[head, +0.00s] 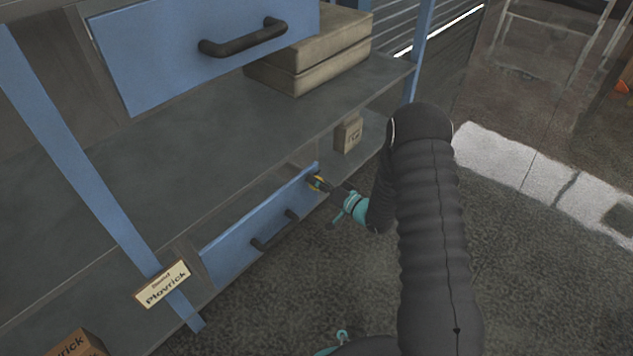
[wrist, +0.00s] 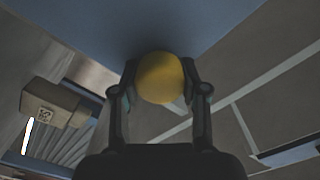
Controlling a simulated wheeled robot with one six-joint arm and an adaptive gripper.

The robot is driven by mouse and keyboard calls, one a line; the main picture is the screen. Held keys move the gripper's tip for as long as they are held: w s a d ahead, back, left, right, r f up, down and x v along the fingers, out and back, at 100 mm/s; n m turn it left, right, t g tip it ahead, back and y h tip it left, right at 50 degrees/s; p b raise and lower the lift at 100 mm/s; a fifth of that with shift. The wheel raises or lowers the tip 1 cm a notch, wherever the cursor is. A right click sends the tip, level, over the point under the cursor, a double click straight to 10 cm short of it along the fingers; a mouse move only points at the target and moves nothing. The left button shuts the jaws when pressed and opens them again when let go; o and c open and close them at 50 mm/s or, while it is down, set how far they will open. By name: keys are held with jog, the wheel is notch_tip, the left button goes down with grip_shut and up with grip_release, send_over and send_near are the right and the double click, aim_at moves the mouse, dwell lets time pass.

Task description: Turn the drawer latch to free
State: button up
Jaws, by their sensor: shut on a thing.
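The lower blue drawer (head: 262,228) is closed or nearly so, with a dark bar handle (head: 275,230) on its front. A yellow latch knob (head: 316,182) sits near the drawer's upper right corner. In the wrist view the round yellow knob (wrist: 160,78) lies between my two fingers, against the blue drawer front (wrist: 150,25). My gripper (head: 325,185) is shut on the knob, and it also shows in the wrist view (wrist: 158,85). The latch's turn angle cannot be told.
An upper blue drawer (head: 200,45) with a dark handle (head: 243,38) is above left. A small cardboard box (head: 348,133) stands on the shelf behind my gripper. A name sign (head: 162,284) hangs at lower left. Bare floor (head: 290,300) lies in front.

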jog(key=shift+w+d+r, duration=0.1)
jog(key=shift+w, duration=0.05)
jog(key=o, duration=1)
jog(key=shift+o, duration=0.7)
jog(key=v, duration=1.2)
